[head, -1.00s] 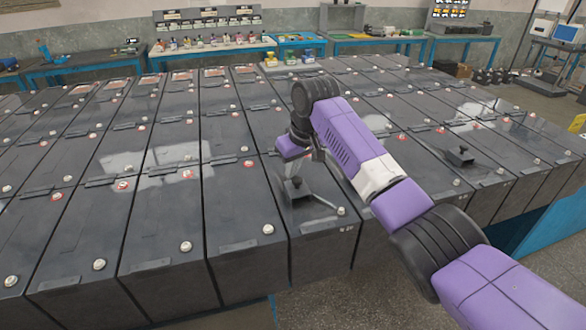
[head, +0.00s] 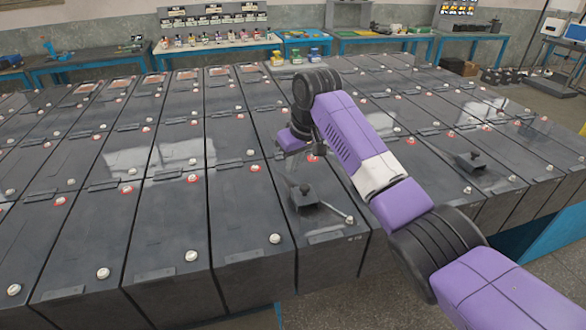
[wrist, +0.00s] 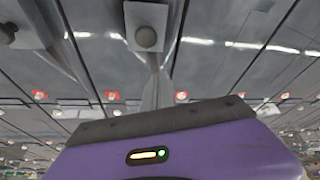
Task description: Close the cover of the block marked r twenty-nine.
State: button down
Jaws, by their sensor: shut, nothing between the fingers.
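The block at front centre (head: 335,262) has a small marking on its front edge, too small to read surely. On its top stands a small black box-shaped piece (head: 303,197), with a thin pale bar running right from it towards a white knob. I cannot tell which part is its cover. My gripper (head: 290,168) is shut and empty, just above and behind the black piece, apart from it as far as I can tell. The wrist view shows my purple hand across the bottom and a grey square piece with a round knob (wrist: 146,38) near the top.
Close rows of dark blocks with white knobs and red-ringed marks surround it. Another black piece (head: 470,160) stands on a block to the right. Blue benches (head: 215,47) line the back wall. Open floor (head: 420,290) lies in front.

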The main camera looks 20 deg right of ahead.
aim_at(297, 189)
jog(key=a+b+v, duration=0.1)
jog(key=v, duration=0.6)
jog(key=w+a+r+t+y, duration=0.2)
jog(key=w+a+r+t, duration=0.1)
jog(key=w+r+t, duration=0.4)
jog(key=s+f+m+t+h, duration=0.15)
jog(key=s+f+t, duration=0.25)
jog(key=s+f, duration=0.4)
jog(key=s+f+m+t, duration=0.3)
jog(key=s+f, duration=0.3)
jog(key=s, duration=0.5)
jog(key=s+d+f+g, duration=0.1)
jog(key=s+d+f, duration=0.1)
jog(key=s, duration=1.2)
jog(key=s+d+f+g+h, duration=0.1)
jog(key=s+f, duration=0.1)
jog(key=s, duration=1.3)
jog(key=s+d+f+g, duration=0.1)
jog(key=s+d+f, duration=0.1)
jog(key=s, duration=1.2)
jog(key=shift+s+d+f+n+h, duration=0.15)
jog(key=shift+d+f+n+h, duration=0.2)
jog(key=shift+f+n, duration=0.15)
